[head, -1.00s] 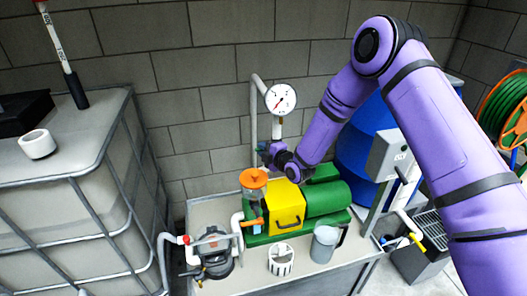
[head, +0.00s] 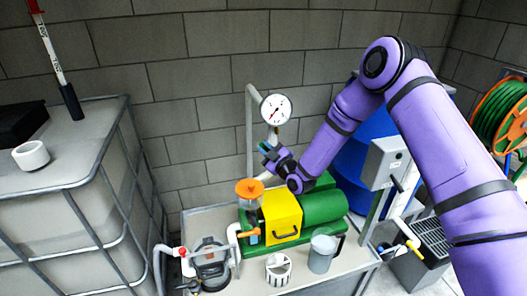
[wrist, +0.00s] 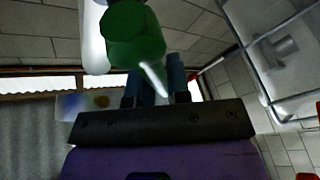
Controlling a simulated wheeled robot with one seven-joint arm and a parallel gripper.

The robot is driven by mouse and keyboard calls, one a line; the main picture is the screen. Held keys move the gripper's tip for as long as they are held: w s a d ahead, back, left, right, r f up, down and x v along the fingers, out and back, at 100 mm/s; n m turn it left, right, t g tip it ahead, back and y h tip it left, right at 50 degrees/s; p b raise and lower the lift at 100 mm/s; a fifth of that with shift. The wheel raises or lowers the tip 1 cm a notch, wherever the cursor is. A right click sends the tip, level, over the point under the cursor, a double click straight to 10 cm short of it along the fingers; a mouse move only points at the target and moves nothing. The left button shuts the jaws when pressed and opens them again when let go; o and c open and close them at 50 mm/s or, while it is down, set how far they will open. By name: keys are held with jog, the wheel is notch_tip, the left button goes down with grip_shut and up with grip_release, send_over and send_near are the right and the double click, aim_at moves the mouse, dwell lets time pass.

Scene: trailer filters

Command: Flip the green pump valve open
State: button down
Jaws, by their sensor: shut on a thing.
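The green pump valve (wrist: 135,38) shows large at the top of the wrist view, beside a white pipe. A narrow part of it reaches down between the fingers of my gripper (wrist: 156,82), which is shut on it. In the head view my gripper (head: 267,149) is just below the white pressure gauge (head: 276,109), at the upright pipe behind the pump. The valve is too small and too covered by the gripper there to make out its angle clearly.
The yellow and green pump (head: 282,217) stands on the bench below, with an orange-topped clear filter (head: 249,189) at its left. A grey jug (head: 322,252) and a white slotted cup (head: 278,269) stand in front. A blue barrel (head: 362,150) is behind my arm.

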jog(key=shift+d+m, duration=0.15)
jog(key=shift+m, duration=0.25)
jog(key=c, duration=1.1)
grip_release()
jog(key=shift+r, duration=0.1)
